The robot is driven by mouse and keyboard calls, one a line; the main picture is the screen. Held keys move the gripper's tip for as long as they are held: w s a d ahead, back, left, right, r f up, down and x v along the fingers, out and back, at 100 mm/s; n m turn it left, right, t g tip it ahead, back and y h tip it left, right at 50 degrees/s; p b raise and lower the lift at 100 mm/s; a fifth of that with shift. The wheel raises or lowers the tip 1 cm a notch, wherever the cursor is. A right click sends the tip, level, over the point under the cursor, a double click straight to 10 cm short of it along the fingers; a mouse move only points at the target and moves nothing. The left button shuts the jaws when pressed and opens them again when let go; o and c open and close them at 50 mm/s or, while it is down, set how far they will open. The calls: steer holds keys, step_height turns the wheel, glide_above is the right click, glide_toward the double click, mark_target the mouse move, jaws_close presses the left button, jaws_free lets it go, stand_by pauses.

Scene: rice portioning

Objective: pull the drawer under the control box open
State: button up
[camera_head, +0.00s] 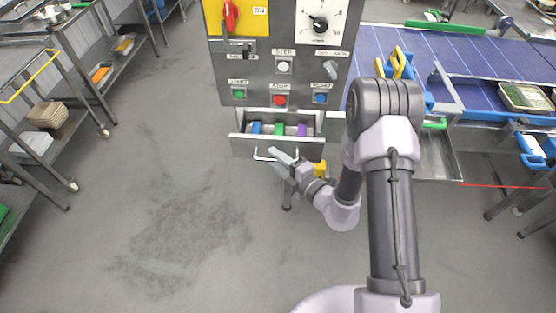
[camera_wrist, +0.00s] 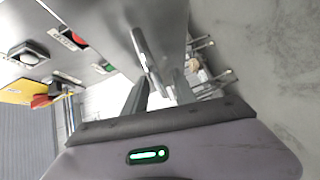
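The control box (camera_head: 262,73) stands upright at the top middle of the head view. Beneath it the grey metal drawer (camera_head: 240,145) is partly pulled out, with its inside showing. A thin bar handle (camera_head: 262,155) runs along the drawer front, partly hidden by my gripper. My gripper (camera_head: 275,158) is at this handle, low in front of the drawer. In the wrist view the fingers (camera_wrist: 161,78) are apart, with the handle bar (camera_wrist: 141,48) reaching between them. Contact between fingers and bar cannot be made out.
Blue, green (camera_head: 280,129) and purple items lie in the drawer. A blue conveyor (camera_head: 420,55) with a food tray (camera_head: 525,97) is at right. Metal racks (camera_head: 75,75) stand at left. The grey floor (camera_head: 180,200) in front of the drawer is mostly clear.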

steer(key=p+v, duration=0.1)
steer(key=v, duration=1.6)
steer(key=shift+s+p, duration=0.25)
steer(key=shift+p, duration=0.1)
steer(key=shift+d, duration=0.1)
steer(key=s+a+r+n+g+b, duration=0.35)
steer(key=s+r+n+g, duration=0.2)
steer(key=n, duration=0.75)
steer(key=s+a+r+n+g+b, duration=0.3)
steer(key=s+a+r+n+g, duration=0.25)
steer(key=n, duration=0.75)
steer(key=s+d+r+n+t+h+b, duration=0.2)
steer(key=d+n+t+h, duration=0.3)
steer(key=d+n+h, duration=0.4)
steer(key=r+n+b, duration=0.1)
steer(key=n, duration=0.6)
steer(key=shift+s+d+r+n+b, duration=0.2)
steer(key=shift+d+r+n+b, duration=0.1)
steer(key=shift+d+b, duration=0.05)
